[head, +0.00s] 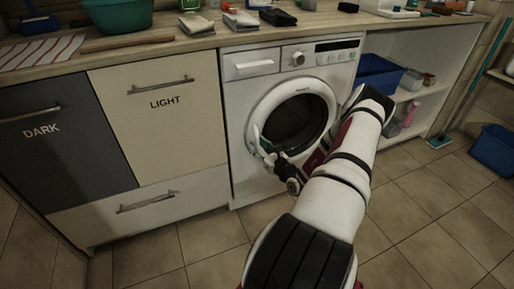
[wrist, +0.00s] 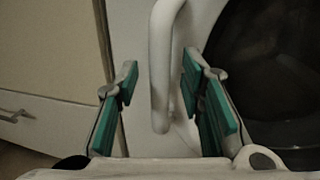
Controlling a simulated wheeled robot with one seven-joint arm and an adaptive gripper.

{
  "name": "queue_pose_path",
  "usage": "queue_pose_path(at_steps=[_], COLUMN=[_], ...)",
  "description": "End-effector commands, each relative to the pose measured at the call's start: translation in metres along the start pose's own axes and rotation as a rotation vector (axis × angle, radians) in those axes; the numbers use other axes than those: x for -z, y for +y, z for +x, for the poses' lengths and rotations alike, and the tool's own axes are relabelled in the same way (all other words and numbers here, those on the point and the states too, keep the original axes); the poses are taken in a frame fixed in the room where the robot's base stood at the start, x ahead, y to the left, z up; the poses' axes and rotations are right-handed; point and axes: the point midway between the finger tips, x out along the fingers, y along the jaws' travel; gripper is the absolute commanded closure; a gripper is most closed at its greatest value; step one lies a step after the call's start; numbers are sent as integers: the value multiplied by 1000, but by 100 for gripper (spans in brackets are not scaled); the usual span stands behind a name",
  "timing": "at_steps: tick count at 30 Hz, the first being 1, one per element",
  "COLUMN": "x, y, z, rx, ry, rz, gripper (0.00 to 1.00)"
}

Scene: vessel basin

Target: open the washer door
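The white washer (head: 245,90) stands under the counter with its round door (head: 262,108) apparently shut. The door has a white ring around dark glass. In the wrist view a white bar handle (wrist: 164,30) runs down beside the dark glass (wrist: 275,65). My gripper (head: 262,147) is at the left side of the door ring. In the wrist view my gripper (wrist: 160,88) is open, with green pads either side of the handle. Gaps show between the pads and the bar. My arm hides the lower right of the washer.
Cabinets labelled DARK (head: 55,150) and LIGHT (head: 150,125) stand left of the washer. Shelves with a blue bin (head: 380,72) are on the right. Another blue bin (head: 493,150) is on the floor at far right. The tiled floor (head: 215,240) in front is clear.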

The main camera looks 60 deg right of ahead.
Motion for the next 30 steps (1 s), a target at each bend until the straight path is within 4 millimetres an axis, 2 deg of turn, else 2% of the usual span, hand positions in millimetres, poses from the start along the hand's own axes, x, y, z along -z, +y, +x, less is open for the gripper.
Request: queue_pose_path(at_steps=[4, 13, 18, 26, 30], x=[0, 0, 0, 0, 0], y=[0, 0, 0, 0, -1], z=[9, 10, 10, 9, -1], rx=[1, 0, 0, -2, -22], ry=[0, 0, 0, 0, 0], rz=[0, 0, 0, 0, 0], gripper=[64, 64, 100, 100, 100])
